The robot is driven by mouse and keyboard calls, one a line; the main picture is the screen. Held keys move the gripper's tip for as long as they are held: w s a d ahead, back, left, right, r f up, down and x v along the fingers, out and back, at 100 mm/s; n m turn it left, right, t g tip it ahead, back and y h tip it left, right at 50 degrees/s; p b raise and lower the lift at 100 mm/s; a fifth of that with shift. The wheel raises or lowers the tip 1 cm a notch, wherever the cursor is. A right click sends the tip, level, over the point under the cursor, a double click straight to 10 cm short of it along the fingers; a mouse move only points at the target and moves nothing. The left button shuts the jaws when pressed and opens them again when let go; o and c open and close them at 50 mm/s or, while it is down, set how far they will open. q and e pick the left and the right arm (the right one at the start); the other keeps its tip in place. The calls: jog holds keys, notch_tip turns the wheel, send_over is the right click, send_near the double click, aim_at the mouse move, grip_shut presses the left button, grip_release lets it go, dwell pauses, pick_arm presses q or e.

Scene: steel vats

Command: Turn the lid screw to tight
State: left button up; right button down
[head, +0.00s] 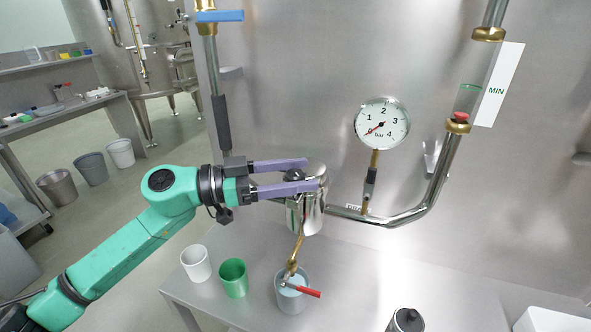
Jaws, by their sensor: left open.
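A small steel vessel (313,218) with a domed top is fixed at the left end of the bent pipe on the big vat. My left gripper (312,175), with two purple fingers, is at the top of this vessel. The fingers are apart, one on the far side and one on the near side of the top, and partly cover it. I cannot make out the lid screw clearly, and I cannot tell whether the fingers touch it. My right gripper is not in view.
A brass tap with a red handle (302,290) hangs below the vessel over a grey cup (290,300). White (196,264) and green (233,279) cups stand to the left. A pressure gauge (382,123) and the bent pipe (400,217) are to the right.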

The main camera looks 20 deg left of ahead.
pick_arm(q)
grip_shut()
jog(key=shift+r+m+g+h+p, duration=0.2)
jog(key=shift+m+g+h+p, duration=0.15)
jog(key=shift+g+p, duration=0.3)
jog(key=m+g+p, duration=0.1)
jog(key=g+p, duration=0.1)
jog(key=m+g+h+p, duration=0.1)
jog(key=m+g+p, duration=0.1)
jog(key=g, duration=0.1)
jog(key=shift+r+m, duration=0.15)
jog(key=shift+m, duration=0.1)
jog(key=shift+m+g+h+p, duration=0.25)
jog(key=shift+m+g+p, duration=0.35)
jog(key=shift+g, duration=0.45)
jog(key=shift+f+m+g, duration=0.2)
jog(key=shift+m+g, duration=0.4)
jog(key=shift+g, duration=0.3)
jog(key=shift+f+m+g, duration=0.15)
jog(key=shift+m+g, duration=0.45)
jog(key=shift+g, duration=0.3)
grip_release()
